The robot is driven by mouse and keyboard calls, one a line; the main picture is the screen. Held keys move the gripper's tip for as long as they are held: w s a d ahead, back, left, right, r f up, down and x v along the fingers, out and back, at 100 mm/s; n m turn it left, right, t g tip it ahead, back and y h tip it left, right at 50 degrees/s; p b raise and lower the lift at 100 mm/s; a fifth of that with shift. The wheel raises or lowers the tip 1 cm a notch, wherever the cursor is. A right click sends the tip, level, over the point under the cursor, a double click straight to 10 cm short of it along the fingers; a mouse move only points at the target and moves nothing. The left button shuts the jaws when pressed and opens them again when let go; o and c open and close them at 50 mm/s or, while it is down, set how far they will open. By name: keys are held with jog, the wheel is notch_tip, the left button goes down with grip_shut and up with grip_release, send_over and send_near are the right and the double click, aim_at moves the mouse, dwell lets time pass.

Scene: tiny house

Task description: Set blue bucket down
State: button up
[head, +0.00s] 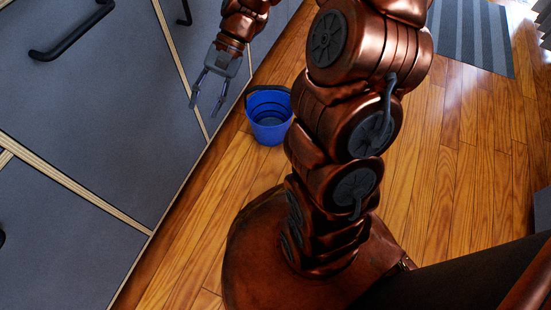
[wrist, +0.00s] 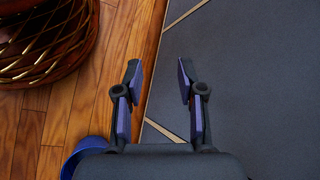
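The blue bucket (head: 268,126) stands upright on the wooden floor, close to the grey cabinet fronts, in the head view. Its dark handle lies at the rim, and the inside looks empty. My gripper (head: 207,107) is open and empty, to the left of the bucket and apart from it, in front of the cabinet. The wrist view shows the two fingers (wrist: 160,77) spread with nothing between them. A blue edge of the bucket (wrist: 76,157) shows at the bottom left of the wrist view; the rest of it is hidden there by the gripper body.
Grey cabinet fronts (head: 105,115) with black handles (head: 72,32) fill the left side. A striped rug (head: 470,38) lies at the back right. A woven basket-like object (wrist: 45,40) shows in the wrist view.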

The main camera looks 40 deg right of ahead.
jog(key=s+d+n+h, duration=0.1)
jog(key=s+n+h, duration=0.2)
jog(key=s, duration=0.8)
jog(key=s+d+n+h, duration=0.2)
jog(key=s+n+h, duration=0.2)
jog(key=s, duration=0.6)
jog(key=shift+s+d+h, duration=0.25)
jog(key=shift+s+h, duration=0.1)
jog(key=shift+h, duration=0.65)
jog(key=shift+r, duration=0.1)
